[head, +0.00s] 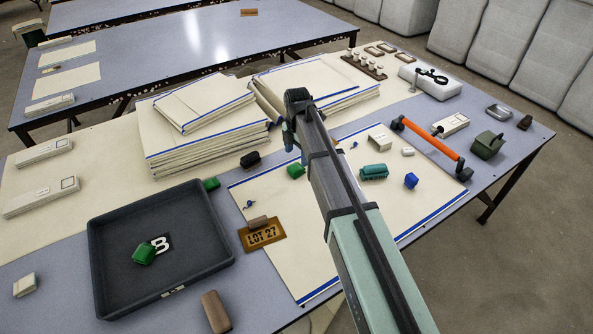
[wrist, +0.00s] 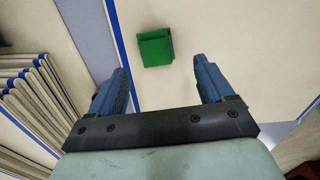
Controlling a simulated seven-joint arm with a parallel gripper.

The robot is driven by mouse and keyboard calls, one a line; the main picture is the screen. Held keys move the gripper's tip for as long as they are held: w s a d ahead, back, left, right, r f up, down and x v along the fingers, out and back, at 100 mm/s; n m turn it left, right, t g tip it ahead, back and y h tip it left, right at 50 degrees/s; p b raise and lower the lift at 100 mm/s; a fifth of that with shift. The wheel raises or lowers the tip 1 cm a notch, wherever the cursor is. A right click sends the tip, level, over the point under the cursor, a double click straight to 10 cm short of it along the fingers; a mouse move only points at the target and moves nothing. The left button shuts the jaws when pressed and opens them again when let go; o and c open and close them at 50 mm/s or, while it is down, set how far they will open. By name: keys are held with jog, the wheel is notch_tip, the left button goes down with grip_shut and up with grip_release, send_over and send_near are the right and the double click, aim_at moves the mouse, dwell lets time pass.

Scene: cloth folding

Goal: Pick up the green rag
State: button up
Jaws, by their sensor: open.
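Several small green cloth pieces show in the head view. One green rag (head: 296,171) lies on the cream cloth sheet, just below my gripper (head: 293,142). Another green piece (head: 211,184) lies by the tray's upper right corner, and a third (head: 144,252) lies in the dark tray (head: 218,262). In the wrist view a folded green rag (wrist: 155,48) lies flat on the cream sheet, ahead of and between the blue fingers of my gripper (wrist: 161,68). My gripper is open and empty, above the sheet and apart from the rag. My arm hides part of the sheet.
Stacks of folded cream cloth (head: 205,140) stand left of and behind my gripper. To the right are a teal block (head: 374,172), a blue block (head: 411,180) and an orange-handled bar (head: 430,138). A LOT 27 sign (head: 262,235) stands near the tray.

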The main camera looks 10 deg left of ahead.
aim_at(296, 167)
jog(key=shift+w+a+f, duration=0.1)
jog(key=shift+a+f, duration=0.05)
jog(key=shift+f, duration=3.1)
jog(key=c, duration=1.1)
jog(key=shift+r, duration=0.15)
